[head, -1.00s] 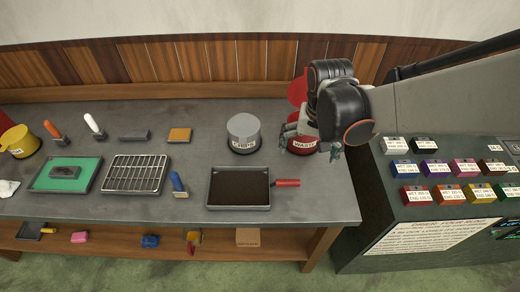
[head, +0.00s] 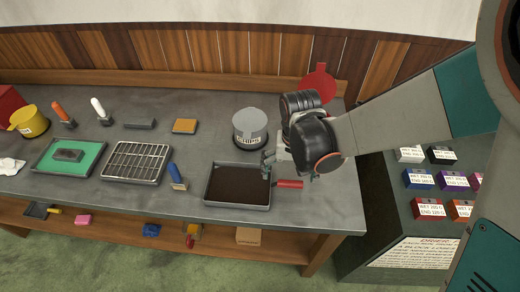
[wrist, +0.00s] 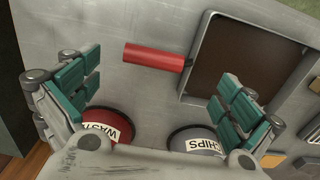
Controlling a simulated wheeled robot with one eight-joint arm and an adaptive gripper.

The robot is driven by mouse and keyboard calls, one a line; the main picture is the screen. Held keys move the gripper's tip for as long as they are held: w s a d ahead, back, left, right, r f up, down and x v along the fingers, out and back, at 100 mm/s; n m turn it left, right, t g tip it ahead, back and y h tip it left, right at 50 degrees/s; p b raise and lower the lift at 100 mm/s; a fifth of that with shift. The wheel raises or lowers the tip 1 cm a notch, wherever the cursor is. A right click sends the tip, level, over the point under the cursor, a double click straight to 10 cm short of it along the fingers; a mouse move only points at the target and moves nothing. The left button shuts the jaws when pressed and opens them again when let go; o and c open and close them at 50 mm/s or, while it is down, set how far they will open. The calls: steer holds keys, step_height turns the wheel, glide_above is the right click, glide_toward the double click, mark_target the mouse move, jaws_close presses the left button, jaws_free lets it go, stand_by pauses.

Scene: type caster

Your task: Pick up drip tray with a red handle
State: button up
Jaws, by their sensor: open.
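The drip tray (head: 237,204) is a shallow grey tray with a dark brown inside, lying on the grey bench near its front edge. Its red handle (head: 290,184) sticks out to the right. In the wrist view the red handle (wrist: 153,57) lies ahead of the fingers, with the tray (wrist: 185,65) to its right. My gripper (head: 290,170) is open and empty, just above and behind the handle in the head view. In the wrist view its teal fingers (wrist: 158,90) are spread wide, apart from the handle.
A grey CHIPS bin (head: 247,135) stands behind the tray. A red WASTE bin (wrist: 112,127) with raised lid (head: 318,82) is beside it. A cabinet with coloured blocks (head: 412,215) stands right.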

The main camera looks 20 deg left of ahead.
mark_target(289, 182)
step_height(289, 182, down, 5)
steer(key=shift+w+d+f+b, duration=0.1)
steer(key=shift+f+b, duration=0.05)
steer(key=shift+b, duration=0.75)
steer(key=c, duration=1.1)
